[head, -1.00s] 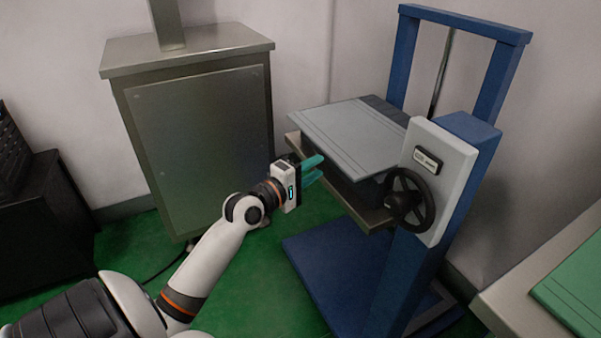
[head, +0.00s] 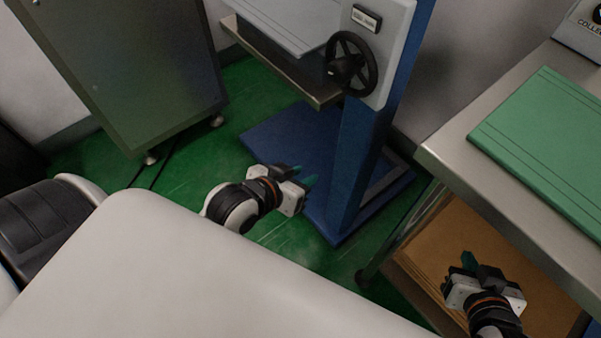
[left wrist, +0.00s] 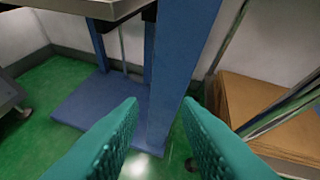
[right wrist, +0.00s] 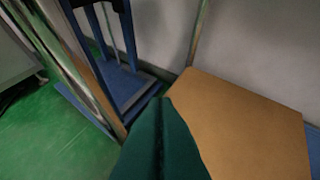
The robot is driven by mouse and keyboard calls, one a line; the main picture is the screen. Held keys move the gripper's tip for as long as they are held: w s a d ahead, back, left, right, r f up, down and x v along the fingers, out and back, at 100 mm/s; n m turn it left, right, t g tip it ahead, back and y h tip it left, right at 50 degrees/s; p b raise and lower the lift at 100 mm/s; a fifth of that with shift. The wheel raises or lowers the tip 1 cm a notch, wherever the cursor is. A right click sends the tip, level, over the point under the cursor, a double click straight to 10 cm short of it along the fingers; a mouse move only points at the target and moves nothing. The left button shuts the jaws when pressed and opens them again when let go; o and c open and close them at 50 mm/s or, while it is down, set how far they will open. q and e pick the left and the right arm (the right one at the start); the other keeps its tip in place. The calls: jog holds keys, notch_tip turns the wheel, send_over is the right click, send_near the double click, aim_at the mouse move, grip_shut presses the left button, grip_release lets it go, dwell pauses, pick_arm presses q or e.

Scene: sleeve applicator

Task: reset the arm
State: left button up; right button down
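My left gripper (head: 306,181) is low over the floor, in front of the blue stand's base in the head view. In the left wrist view its two green fingers (left wrist: 160,118) are spread apart with nothing between them. My right gripper (head: 474,259) is at the lower right of the head view, in front of the cardboard under the table. In the right wrist view its green fingers (right wrist: 160,125) are pressed together with nothing visible between them.
The blue stand (head: 372,140) with a black handwheel (head: 352,63) stands ahead. A metal table (head: 447,150) with a green mat (head: 545,135) is at the right, with brown cardboard (head: 450,235) below. A grey cabinet (head: 130,70) is at the left. Green floor is clear between.

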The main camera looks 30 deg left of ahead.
pick_arm(q)
jog(key=shift+s+d+m, duration=0.45)
jog(key=shift+s+m, duration=0.25)
jog(key=shift+m, duration=0.1)
